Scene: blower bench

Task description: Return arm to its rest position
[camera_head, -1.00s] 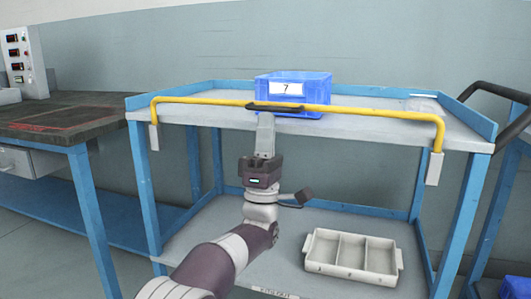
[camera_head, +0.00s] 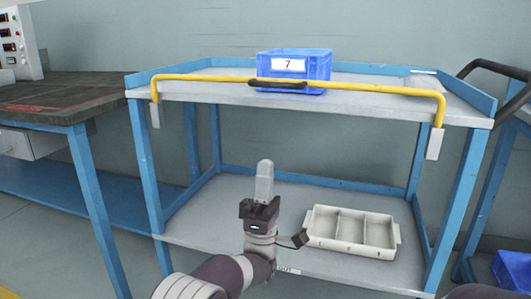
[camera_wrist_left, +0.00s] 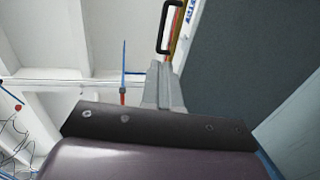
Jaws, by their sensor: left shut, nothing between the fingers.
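My left gripper (camera_head: 265,166) is shut and empty in the head view. It points up in front of the cart's lower shelf, below the yellow bar (camera_head: 190,78) and apart from it. Its closed fingers also show in the left wrist view (camera_wrist_left: 163,72). The black grip (camera_head: 278,85) on the yellow bar is free; in the left wrist view a black handle (camera_wrist_left: 163,30) shows beyond the fingertips. My right gripper is in neither view.
A blue crate (camera_head: 322,66) labelled 7 stands on the cart's top shelf (camera_head: 385,88). A grey three-compartment tray (camera_head: 352,245) lies on the lower shelf (camera_head: 200,225), right of my gripper. A dark-topped workbench (camera_head: 60,95) stands at left. A black cart handle (camera_head: 492,66) juts in at right.

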